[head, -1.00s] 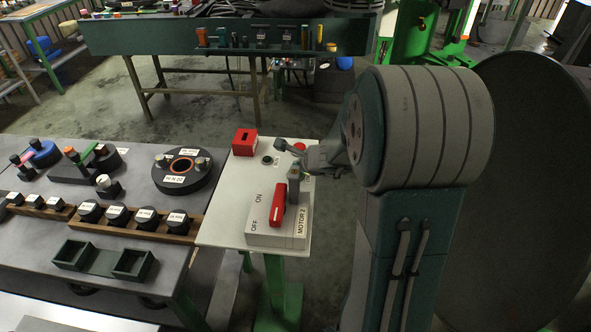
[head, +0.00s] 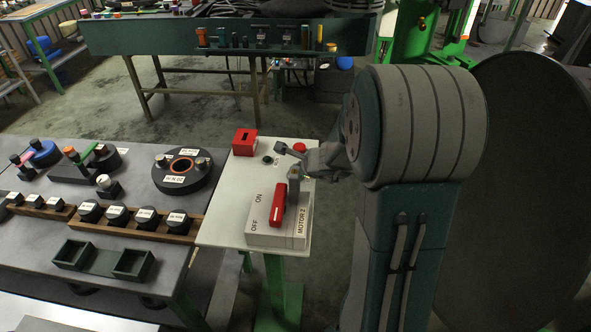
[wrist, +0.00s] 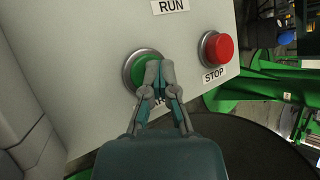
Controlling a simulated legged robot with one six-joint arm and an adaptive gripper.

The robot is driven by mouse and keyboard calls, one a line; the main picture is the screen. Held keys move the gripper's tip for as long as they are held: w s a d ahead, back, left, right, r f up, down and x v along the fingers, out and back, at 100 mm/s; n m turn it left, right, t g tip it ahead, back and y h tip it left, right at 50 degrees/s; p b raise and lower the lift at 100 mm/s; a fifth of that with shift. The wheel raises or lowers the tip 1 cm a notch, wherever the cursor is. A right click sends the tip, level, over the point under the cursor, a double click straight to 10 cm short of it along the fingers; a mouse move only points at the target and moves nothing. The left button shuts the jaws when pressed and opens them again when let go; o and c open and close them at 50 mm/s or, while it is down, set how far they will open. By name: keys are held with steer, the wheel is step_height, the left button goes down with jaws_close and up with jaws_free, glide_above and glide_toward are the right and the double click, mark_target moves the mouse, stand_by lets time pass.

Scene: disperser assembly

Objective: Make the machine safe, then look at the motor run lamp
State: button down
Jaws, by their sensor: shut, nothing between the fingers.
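The control panel (head: 222,225) has a white top with a switch box (head: 260,240) labelled OFF, ON and MOTOR 2. Its red handle (head: 278,206) lies lengthwise up the picture; I cannot tell which setting it marks. A small dark round lamp (head: 267,160) is on the panel; I see no glow. The wrist view shows the RUN label (wrist: 171,6), but the lamp is out of frame. The green button (wrist: 143,66) is partly covered by my gripper (wrist: 159,78), which is shut and empty. Contact is unclear. The red STOP button (wrist: 216,47) is to the right; it also shows in the head view (head: 299,147).
A red box (head: 244,142) stands at the panel's far corner. A grey bench (head: 35,235) with black weights, a ring part and green trays adjoins the panel on the left. A long green bench (head: 150,40) stands behind, with open floor between.

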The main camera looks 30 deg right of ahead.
stand_by(0.3)
steer(key=shift+r, duration=1.25)
steer(key=shift+r, duration=2.5)
steer(key=s+a+r+n+g+y, duration=0.1)
steer(key=s+a+r+n, duration=0.4)
steer(key=a+n, duration=0.35)
steer(key=s+a+r+n+g+h, duration=0.1)
steer(key=s+a+n, duration=0.2)
steer(key=s+n, duration=0.5)
steer(key=s+a+r+n+g+h, duration=0.1)
steer(key=s+a+n, duration=0.2)
steer(key=s+n, duration=0.6)
steer(key=s, duration=0.3)
steer(key=shift+r+g, duration=0.3)
steer(key=shift+r, duration=0.05)
